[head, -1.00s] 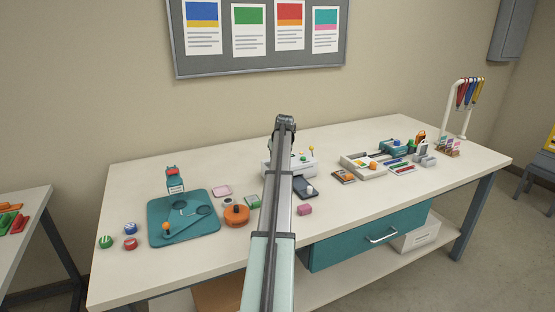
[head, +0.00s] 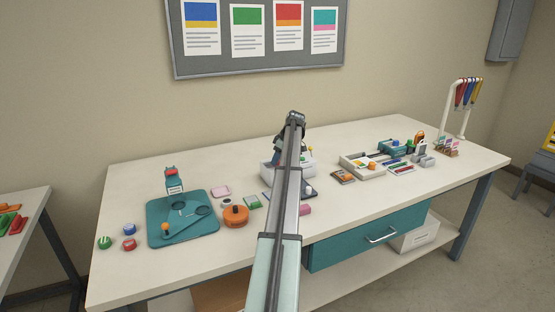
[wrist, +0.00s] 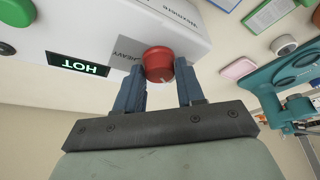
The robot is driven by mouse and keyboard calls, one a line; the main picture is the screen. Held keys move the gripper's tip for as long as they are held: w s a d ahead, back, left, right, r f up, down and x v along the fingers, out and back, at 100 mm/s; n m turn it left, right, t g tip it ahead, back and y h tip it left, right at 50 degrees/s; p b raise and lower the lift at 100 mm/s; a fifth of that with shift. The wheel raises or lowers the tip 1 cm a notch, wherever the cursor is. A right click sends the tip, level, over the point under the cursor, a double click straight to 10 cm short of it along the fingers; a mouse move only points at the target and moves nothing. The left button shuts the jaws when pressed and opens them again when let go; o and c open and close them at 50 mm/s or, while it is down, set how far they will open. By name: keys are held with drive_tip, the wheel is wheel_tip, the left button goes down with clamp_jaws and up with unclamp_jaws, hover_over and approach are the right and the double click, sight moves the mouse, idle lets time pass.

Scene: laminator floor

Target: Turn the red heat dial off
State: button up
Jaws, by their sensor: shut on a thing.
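The red heat dial (wrist: 158,62) sits on the front of the white laminator (wrist: 75,25) in the wrist view. My gripper (wrist: 159,78) has one blue finger on each side of the dial and is shut on it. A small pale mark shows on the dial. In the head view the laminator (head: 269,176) stands mid-table, partly hidden by my arm. The dial is hidden there.
An orange round thing (head: 236,216) and a teal mat (head: 158,233) with a teal tool lie left of the laminator. A pink block (head: 305,210) is near the front edge. A white tray (head: 352,169) with parts stands to the right.

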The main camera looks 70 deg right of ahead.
drive_tip(key=shift+n, duration=0.5)
drive_tip(key=o, duration=1)
drive_tip(key=v, duration=1.3)
drive_tip(key=shift+s+d+r, duration=0.15)
drive_tip(key=shift+d+r, duration=0.1)
drive_tip(key=shift+r, duration=0.1)
